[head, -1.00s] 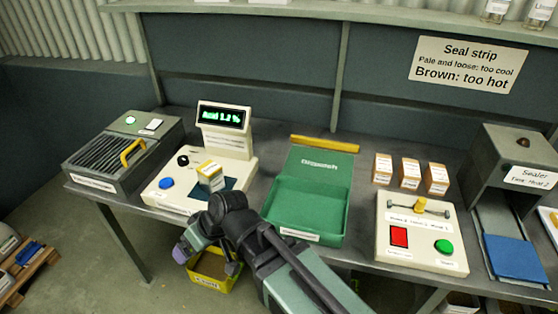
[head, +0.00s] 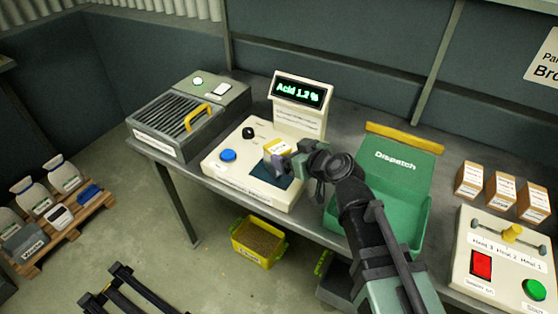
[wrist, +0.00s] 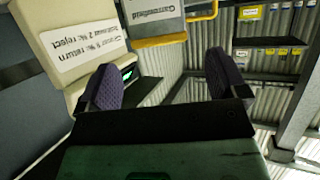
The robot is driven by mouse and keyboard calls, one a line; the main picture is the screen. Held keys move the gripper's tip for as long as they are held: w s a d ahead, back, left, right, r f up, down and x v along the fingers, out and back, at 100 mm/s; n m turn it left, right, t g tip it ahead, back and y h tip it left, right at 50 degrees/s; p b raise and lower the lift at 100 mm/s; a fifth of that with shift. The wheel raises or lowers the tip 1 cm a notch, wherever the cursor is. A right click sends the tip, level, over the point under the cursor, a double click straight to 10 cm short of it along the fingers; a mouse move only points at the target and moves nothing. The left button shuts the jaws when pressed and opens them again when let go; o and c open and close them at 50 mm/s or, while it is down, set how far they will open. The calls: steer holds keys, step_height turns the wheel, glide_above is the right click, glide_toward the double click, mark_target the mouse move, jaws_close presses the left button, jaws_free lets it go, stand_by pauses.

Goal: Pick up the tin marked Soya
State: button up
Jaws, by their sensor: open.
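A small tin with a yellow top (head: 277,148) stands on the dark pad of the beige acid tester (head: 225,165) in the head view. Its label is too small to read surely, so I cannot confirm that it says Soya. My gripper (head: 280,163) is right at the tin and partly covers it. I cannot tell if the fingers are around it or beside it. In the wrist view my two purple finger pads (wrist: 160,80) are wide apart, and no tin shows between them.
The tester's display (head: 299,92) reads Acid 1.2 %. A grey grilled box (head: 190,115) stands left of it, and the green Dispatch box (head: 400,185) to the right, behind my arm. Small cartons (head: 500,190) stand further right. A yellow bin (head: 258,243) is on the floor.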

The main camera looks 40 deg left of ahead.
mark_target(278, 147)
steer(key=shift+x, duration=0.95)
steer(key=b+x, duration=0.2)
steer(key=x, duration=0.3)
steer(key=shift+a, duration=0.1)
steer(key=c, duration=1.3)
steer(key=shift+o, duration=0.2)
steer(key=shift+r, duration=0.1)
step_height(278, 147, up, 20)
steer(key=p, duration=2)
